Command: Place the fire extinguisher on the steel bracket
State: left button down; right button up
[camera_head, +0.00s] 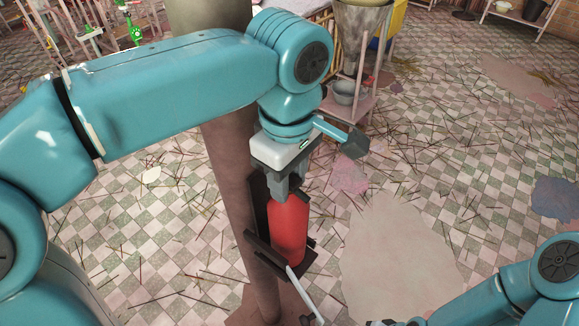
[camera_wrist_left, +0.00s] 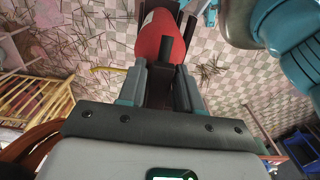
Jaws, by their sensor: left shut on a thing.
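The red fire extinguisher (camera_head: 288,232) is upright within the dark steel bracket (camera_head: 259,210), which is on a brown post. Its lower end is close to the bracket's bottom plate; I cannot tell whether it rests on it. My left gripper (camera_head: 287,190) is above it, shut on its top. In the left wrist view the red body (camera_wrist_left: 160,38) shows beyond the fingers (camera_wrist_left: 157,85), with a black handle part between them. The fingers hide the rest of the top. My right arm comes in at the bottom right; its gripper is barely seen at the bottom edge.
The brown post (camera_head: 232,165) stands directly left of the bracket. A pale rod (camera_head: 304,293) slants below it. A stand with a metal funnel (camera_head: 360,30) and a bowl is at the back. The tiled floor is strewn with thin sticks and has open room at right.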

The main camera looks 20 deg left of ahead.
pick_arm(q)
jog(key=shift+a+f, duration=0.1)
jog(key=shift+f, duration=0.3)
jog(key=c, duration=0.7)
grip_release()
jog(key=shift+f, duration=0.1)
notch_tip(320, 180, up, 12)
jog(key=shift+r+p, duration=0.1)
jog(key=shift+p, duration=0.65)
jog(key=shift+s, duration=0.1)
